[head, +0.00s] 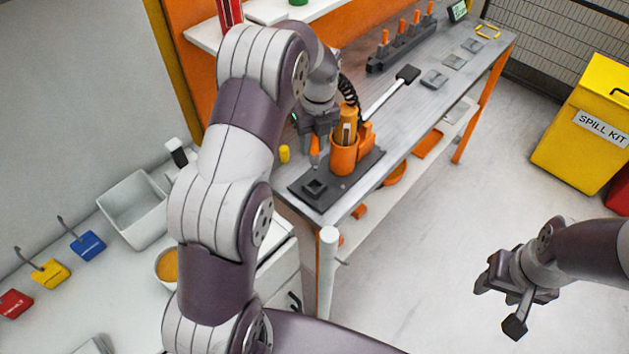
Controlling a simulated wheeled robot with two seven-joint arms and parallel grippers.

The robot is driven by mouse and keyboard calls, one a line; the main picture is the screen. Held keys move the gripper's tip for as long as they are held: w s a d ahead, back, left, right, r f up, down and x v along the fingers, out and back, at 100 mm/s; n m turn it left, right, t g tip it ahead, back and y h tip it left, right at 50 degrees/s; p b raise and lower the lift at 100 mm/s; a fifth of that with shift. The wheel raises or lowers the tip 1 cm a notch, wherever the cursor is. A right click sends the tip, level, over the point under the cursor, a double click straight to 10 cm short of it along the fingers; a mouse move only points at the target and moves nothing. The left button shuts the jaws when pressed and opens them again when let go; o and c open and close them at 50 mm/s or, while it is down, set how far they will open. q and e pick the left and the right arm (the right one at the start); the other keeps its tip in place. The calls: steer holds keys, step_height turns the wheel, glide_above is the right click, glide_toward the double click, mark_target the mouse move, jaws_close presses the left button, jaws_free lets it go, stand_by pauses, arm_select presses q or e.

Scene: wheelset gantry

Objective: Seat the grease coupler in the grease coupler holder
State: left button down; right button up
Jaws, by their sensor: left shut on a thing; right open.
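The coupler hangs roughly upright above the grease coupler holder (315,187), a dark square socket on a dark base plate (335,191). A gap shows between the coupler's lower end and the socket. The gripper's fingers hide the coupler's upper part. My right gripper (497,303) is open and empty over the floor at the lower right, far from the bench.
An orange cup (343,157) holding an orange cylinder (347,122) stands on the plate, close right of the coupler. A yellow piece (285,154) sits to the left. Further back are a black-headed tool (407,75) and a dark rack (400,47).

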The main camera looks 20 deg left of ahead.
mark_target(313, 177)
arm_select(q)
step_height(313, 177, down, 9)
steer(key=shift+r+p, duration=0.1)
steer(key=shift+p, duration=1.1)
steer(key=shift+f, duration=0.2)
steer(key=shift+f, duration=0.1)
steer(key=c, duration=0.9)
jaws_free()
